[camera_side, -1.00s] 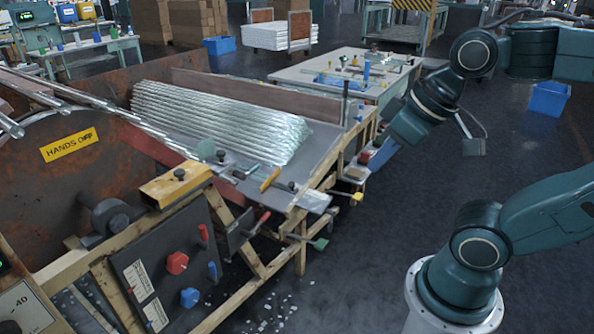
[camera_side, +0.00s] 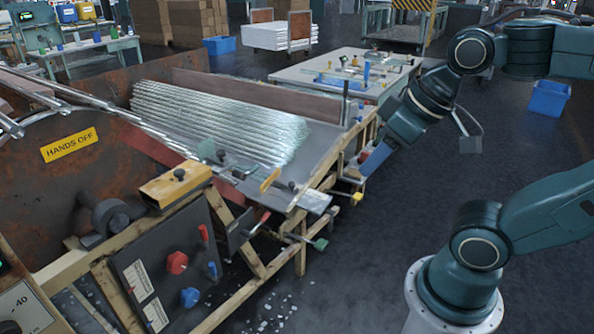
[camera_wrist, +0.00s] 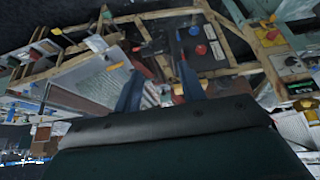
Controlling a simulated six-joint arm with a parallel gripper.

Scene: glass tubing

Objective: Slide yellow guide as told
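A yellow block (camera_side: 175,187) with a black knob on top sits on the wooden rail at the left of the bench; it looks like the guide. A slim yellow piece (camera_side: 270,180) lies farther right, by the lower end of the glass tubes (camera_side: 220,122). My gripper (camera_side: 370,165) is right of the bench, clear of the yellow block and the slim piece. In the wrist view its two blue fingers (camera_wrist: 159,88) are spread apart, with nothing seen held. I cannot tell for sure which yellow thing in that view is the block.
A dark panel with red (camera_side: 177,262) and blue (camera_side: 190,297) knobs hangs below the block. A yellow-ended rod (camera_side: 355,198) and a green-ended rod (camera_side: 320,244) stick out from the bench's right side. Shards lie on the floor. Open floor lies between bench and my base.

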